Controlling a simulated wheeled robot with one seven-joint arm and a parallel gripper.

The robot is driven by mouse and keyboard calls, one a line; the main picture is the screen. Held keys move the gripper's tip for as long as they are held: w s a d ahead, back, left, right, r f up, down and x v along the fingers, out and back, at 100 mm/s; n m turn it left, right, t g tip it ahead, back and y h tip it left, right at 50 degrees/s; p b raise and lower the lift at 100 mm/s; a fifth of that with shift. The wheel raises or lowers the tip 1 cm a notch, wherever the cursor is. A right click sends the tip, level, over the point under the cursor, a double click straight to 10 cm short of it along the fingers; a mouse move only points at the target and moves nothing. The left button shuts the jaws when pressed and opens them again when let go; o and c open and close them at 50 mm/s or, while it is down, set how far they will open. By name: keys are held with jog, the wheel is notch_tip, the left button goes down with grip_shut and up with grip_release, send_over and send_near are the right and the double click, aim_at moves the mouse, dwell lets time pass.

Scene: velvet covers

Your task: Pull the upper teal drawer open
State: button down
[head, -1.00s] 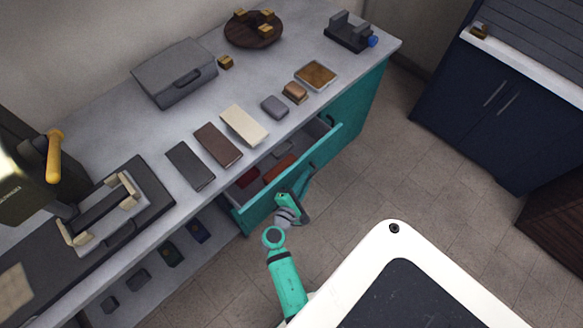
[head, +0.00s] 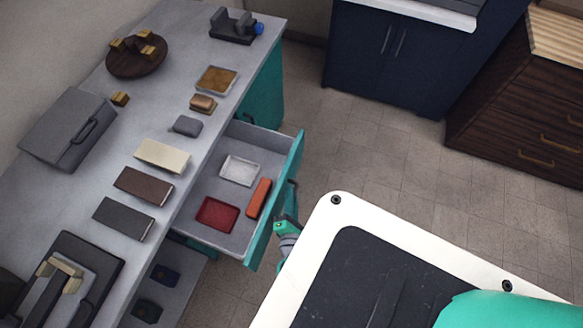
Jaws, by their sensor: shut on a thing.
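The upper teal drawer (head: 261,226) stands well out from the grey-topped counter, and its inside shows. In it lie a red tray (head: 216,214), an orange-red block (head: 259,198) and a pale grey tray (head: 239,170). My gripper (head: 288,208) is at the outer side of the drawer front, shut on the drawer's handle (head: 292,189). The fingertips are small and partly hidden by the front and my own arm.
The counter (head: 195,135) holds dark, brown and cream slabs, a grey case (head: 68,130) and a round wooden stand (head: 137,57). A navy cabinet (head: 385,60) and a dark wooden drawer unit (head: 520,110) stand across a clear tiled floor.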

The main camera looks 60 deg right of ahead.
jog(key=shift+w+a, duration=0.1)
jog(key=c, duration=2.1)
grip_release()
jog(key=v, duration=1.1)
jog(key=shift+r, duration=0.15)
jog(key=shift+w, duration=0.1)
